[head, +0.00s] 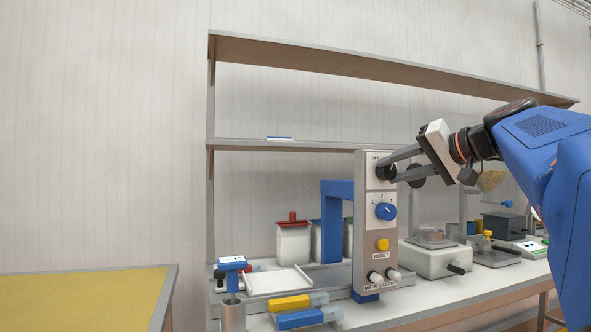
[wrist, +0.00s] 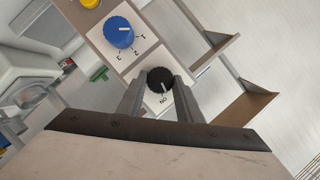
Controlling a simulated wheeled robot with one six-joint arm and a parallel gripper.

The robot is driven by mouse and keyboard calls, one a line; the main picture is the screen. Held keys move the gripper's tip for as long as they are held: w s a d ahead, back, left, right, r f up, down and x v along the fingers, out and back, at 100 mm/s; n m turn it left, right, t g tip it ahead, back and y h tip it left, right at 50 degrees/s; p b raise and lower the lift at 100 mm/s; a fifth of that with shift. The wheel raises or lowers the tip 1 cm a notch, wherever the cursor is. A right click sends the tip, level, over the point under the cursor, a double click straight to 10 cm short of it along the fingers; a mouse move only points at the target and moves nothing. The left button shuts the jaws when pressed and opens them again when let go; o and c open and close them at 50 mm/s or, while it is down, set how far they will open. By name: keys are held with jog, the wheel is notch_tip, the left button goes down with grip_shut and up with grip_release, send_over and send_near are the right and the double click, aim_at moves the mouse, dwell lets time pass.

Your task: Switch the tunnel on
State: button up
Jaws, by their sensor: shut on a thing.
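The control panel (head: 374,262) is a grey upright plate in front of a blue tunnel arch (head: 334,192). Near its top is a black rotary knob (head: 384,173), with an OFF mark above it. My gripper (head: 391,167) reaches it from the right. In the wrist view the black knob (wrist: 159,79) lies between my two fingers, which are shut on it. An ON label (wrist: 137,99) shows beside it there. The knob has a short white pointer line; which mark it points to is hard to tell. A blue dial (head: 386,211) numbered 1 to 3 sits below.
Lower on the panel are a yellow button (head: 382,244) over a RESET label, and two white knobs. White bins (head: 293,242), a tray (head: 278,281) and yellow and blue tools stand left. Lab devices (head: 437,261) stand right. A shelf (head: 350,63) runs above.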

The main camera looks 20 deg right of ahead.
jog(key=shift+d+f+m+t+y, duration=0.15)
jog(key=shift+m+y, duration=0.15)
jog(key=shift+m, duration=0.3)
jog(key=shift+a+m+t+y, duration=0.15)
jog(key=shift+m+y, duration=0.15)
jog(key=shift+m, duration=0.3)
jog(key=shift+d, duration=0.1)
jog(key=o, duration=1)
jog(key=shift+o, duration=0.2)
jog(key=shift+s, duration=0.1)
jog(key=v, duration=1.7)
jog(key=shift+d, duration=0.15)
jog(key=shift+s, duration=0.1)
jog(key=shift+f, duration=0.15)
